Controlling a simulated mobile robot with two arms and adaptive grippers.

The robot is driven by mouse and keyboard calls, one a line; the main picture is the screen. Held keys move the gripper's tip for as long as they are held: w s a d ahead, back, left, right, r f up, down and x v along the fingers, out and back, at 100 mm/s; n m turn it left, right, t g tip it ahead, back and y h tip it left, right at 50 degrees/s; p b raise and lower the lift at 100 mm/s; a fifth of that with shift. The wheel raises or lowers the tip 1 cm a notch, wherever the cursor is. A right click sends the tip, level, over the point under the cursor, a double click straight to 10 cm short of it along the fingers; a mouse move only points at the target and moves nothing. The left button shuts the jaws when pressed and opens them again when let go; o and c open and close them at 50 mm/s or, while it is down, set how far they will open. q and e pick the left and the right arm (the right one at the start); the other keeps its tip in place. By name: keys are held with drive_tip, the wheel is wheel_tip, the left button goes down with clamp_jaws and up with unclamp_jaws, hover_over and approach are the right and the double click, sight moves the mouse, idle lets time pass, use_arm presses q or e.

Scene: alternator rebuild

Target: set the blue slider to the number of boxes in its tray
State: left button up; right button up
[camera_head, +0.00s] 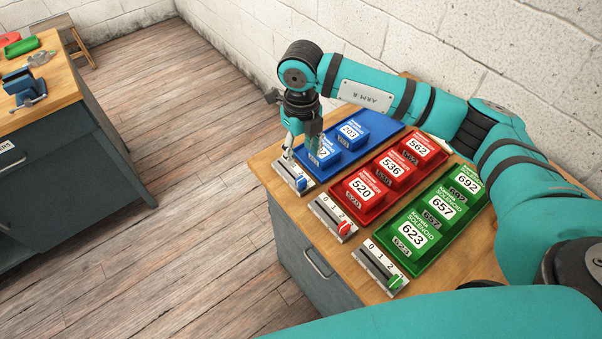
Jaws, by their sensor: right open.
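The blue slider (300,183) is a small knob on a pale scale plate (284,168) at the table's front left corner. The knob sits toward the plate's near right end; the scale's numbers are too small or covered to read. The blue tray (375,124) lies behind it. Two blue boxes show in it, one marked 203 (350,131) and another (323,150) partly covered by my gripper. My right gripper (301,150) is open, pointing down above the slider plate, beside the tray's left end. My left gripper is out of view.
A red tray (357,213) and a green tray (411,262) hold several boxes each. A red slider (344,228) and a green slider (395,282) stand in front. A separate bench (62,85) with a blue vise (22,86) is at left, across open floor.

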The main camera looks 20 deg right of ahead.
sight(301, 179)
wheel_tip(301, 179, down, 10)
drive_tip(key=shift+r+p, duration=0.15)
drive_tip(key=shift+p, duration=1)
drive_tip(key=shift+f, duration=0.65)
clamp_jaws()
